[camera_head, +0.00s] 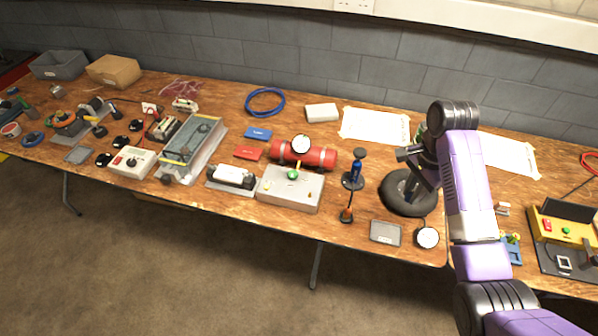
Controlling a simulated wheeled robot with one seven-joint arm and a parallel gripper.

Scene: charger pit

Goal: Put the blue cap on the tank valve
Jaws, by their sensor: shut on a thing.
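My gripper (402,155) is at the right of the table, above the far-left edge of a black tyre (408,192), with its fingers pointing left. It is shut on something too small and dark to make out. I cannot pick out the blue cap for certain. A red tank (318,157) lies on its side left of my gripper, with a round white gauge (301,144) at its top. Its valve is too small to tell apart.
An upright blue-topped device (357,166) stands between the tank and my gripper. An orange-and-black piece (346,214), a grey tray (385,233) and a round gauge (428,238) lie near the front edge. White paper sheets (375,125) lie at the back.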

